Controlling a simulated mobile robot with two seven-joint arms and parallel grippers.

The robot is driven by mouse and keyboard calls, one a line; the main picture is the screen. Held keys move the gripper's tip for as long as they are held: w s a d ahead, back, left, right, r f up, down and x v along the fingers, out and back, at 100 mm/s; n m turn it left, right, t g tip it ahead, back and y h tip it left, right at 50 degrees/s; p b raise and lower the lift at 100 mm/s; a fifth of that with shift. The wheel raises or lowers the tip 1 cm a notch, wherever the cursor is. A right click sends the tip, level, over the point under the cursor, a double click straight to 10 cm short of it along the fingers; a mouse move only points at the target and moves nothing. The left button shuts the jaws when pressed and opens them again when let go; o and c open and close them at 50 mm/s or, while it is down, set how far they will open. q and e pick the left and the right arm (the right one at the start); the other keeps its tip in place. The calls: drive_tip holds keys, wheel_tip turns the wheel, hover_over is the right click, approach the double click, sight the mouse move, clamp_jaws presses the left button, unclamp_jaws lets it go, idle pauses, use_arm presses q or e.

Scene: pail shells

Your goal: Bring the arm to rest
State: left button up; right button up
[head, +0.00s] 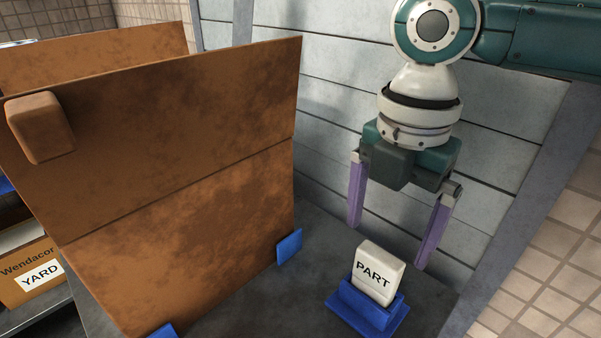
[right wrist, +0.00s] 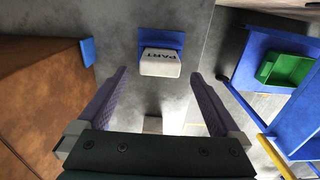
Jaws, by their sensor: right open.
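My right gripper (head: 391,232) hangs from the teal and white arm at the upper right of the head view. Its two purple fingers are wide apart with nothing between them. In the right wrist view the fingers (right wrist: 159,108) are also spread and empty. A white block marked PART (head: 378,272) sits in a blue holder (head: 366,308) on the grey surface, below the gripper and apart from it. The block (right wrist: 161,62) also shows in the right wrist view, ahead of the fingers. My left gripper is not in view.
A large brown panelled box (head: 190,190) with a knob (head: 40,127) fills the left, beside a blue corner piece (head: 289,246). A box labelled YARD (head: 22,292) is at the far left. The right wrist view shows a green bin (right wrist: 287,68) at right. Grey slatted wall (head: 330,130) stands behind.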

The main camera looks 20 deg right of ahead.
drive_tip(key=shift+r, duration=0.85)
drive_tip(key=s+a+r+m+t+y+p, duration=0.1)
drive_tip(key=s+a+r+m+y+p, duration=0.1)
drive_tip(key=s+a+r+m+p, duration=0.25)
drive_tip(key=s+a+r+m+t+y+p, duration=0.1)
drive_tip(key=s+a+m+p, duration=0.3)
drive_tip(key=a, duration=0.4)
drive_tip(key=s+d+r+m+t+h+p, duration=0.25)
drive_tip(key=s+d+r+m+p, duration=0.55)
drive_tip(key=m, duration=0.4)
wheel_tip(320, 180, up, 36)
drive_tip(key=d+p, duration=0.1)
drive_tip(key=p, duration=3.6)
drive_tip(key=shift+w+g, duration=0.2)
drive_tip(key=shift+g, duration=0.25)
